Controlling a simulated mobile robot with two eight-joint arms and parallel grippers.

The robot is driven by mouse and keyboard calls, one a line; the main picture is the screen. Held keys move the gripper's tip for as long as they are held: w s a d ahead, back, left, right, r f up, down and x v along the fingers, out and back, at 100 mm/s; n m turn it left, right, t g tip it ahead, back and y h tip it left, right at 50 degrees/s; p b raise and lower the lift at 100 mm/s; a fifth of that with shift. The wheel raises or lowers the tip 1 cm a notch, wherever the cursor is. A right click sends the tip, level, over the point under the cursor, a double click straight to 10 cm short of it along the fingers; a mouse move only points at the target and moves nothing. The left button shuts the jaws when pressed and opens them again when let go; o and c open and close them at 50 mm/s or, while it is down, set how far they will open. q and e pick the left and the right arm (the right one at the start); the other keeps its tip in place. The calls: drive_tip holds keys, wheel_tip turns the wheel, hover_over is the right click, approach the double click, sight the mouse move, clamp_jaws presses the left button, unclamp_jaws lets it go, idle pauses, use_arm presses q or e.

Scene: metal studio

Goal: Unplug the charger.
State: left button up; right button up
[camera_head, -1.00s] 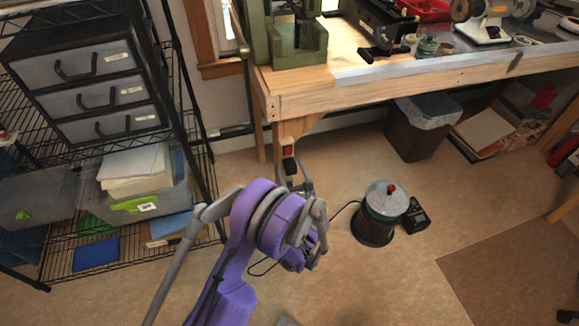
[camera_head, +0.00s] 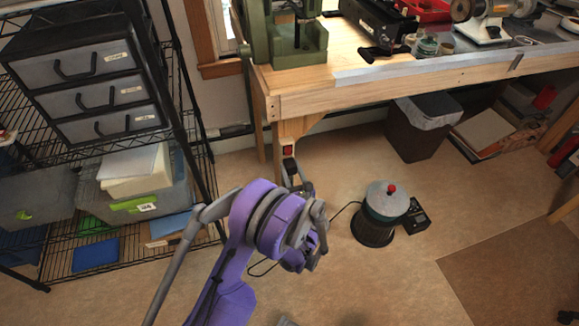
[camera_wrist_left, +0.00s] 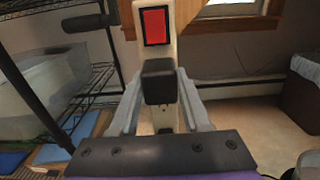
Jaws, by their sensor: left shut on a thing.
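The charger (camera_wrist_left: 159,82) is a small black block between the fingers of my left gripper (camera_wrist_left: 159,76) in the left wrist view. It sits in front of a white power strip (camera_wrist_left: 166,120), just below its red switch (camera_wrist_left: 155,26). I cannot tell whether its prongs are in the socket. In the head view the charger (camera_head: 289,166) shows at the table leg, under the red switch (camera_head: 288,150). My left gripper (camera_head: 301,186) is shut on the charger, partly hidden by my purple wrist. My right gripper is not in view.
A thin black cable (camera_head: 345,208) runs behind my arm to a dark round device (camera_head: 374,232) with a red knob, on the floor. A wire shelf (camera_head: 190,150) stands left, a wooden workbench (camera_head: 330,98) behind. A bin (camera_head: 415,135) is under it. Floor at right is mostly clear.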

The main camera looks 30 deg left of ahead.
sight(292, 172)
use_arm(q)
clamp_jaws()
drive_tip(key=shift+d, duration=0.1)
drive_tip(key=shift+b+v, duration=0.5)
drive_tip(key=shift+v, duration=2.45)
